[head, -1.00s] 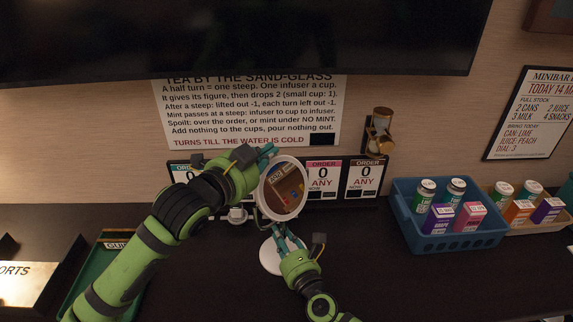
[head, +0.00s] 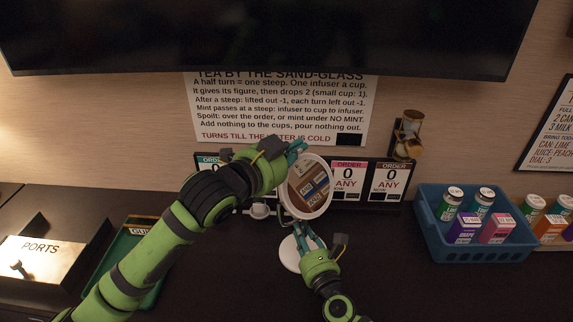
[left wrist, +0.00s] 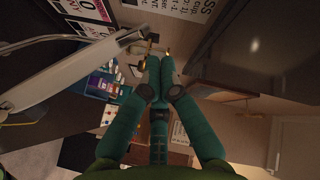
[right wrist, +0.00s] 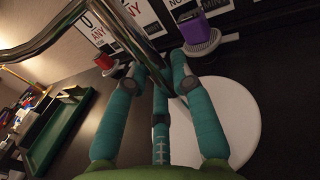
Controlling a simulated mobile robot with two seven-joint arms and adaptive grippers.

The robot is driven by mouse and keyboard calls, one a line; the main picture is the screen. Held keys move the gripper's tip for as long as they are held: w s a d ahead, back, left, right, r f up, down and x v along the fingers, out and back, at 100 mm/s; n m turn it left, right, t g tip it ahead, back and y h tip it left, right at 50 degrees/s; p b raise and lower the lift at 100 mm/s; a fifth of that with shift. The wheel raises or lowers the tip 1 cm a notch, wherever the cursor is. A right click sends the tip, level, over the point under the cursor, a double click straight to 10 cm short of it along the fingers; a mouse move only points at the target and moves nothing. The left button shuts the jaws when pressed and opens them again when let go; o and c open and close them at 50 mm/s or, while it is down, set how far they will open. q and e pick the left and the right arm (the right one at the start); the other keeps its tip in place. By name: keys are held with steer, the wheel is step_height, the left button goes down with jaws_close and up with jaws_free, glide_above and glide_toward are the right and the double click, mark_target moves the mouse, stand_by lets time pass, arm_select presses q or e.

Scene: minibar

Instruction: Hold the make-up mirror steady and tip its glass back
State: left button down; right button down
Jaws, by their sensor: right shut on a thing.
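The round make-up mirror (head: 309,187) stands on the dark counter, with its white round base (head: 289,254) below. Its glass faces my head camera and reflects a shelf-like scene. My left gripper (head: 297,148) is at the mirror's upper edge. In the left wrist view (left wrist: 160,62) its fingertips are together with nothing visible between them, and the mirror's pale rim (left wrist: 70,75) lies beside them. My right gripper (head: 303,232) is low, below the glass. In the right wrist view (right wrist: 155,68) its fingers close around the chrome stem (right wrist: 135,35) above the white base (right wrist: 220,125).
A blue basket (head: 470,250) of cans and cartons stands at right. A green tray (head: 130,245) and a brass PORTS plate (head: 42,252) lie at left. The counter front right is clear.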

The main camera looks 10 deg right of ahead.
arm_select(q)
steer(key=s+d+r+v, duration=0.1)
steer(key=v, duration=0.9)
steer(key=shift+s, duration=0.45)
arm_select(e)
steer(key=c, duration=1)
jaws_free()
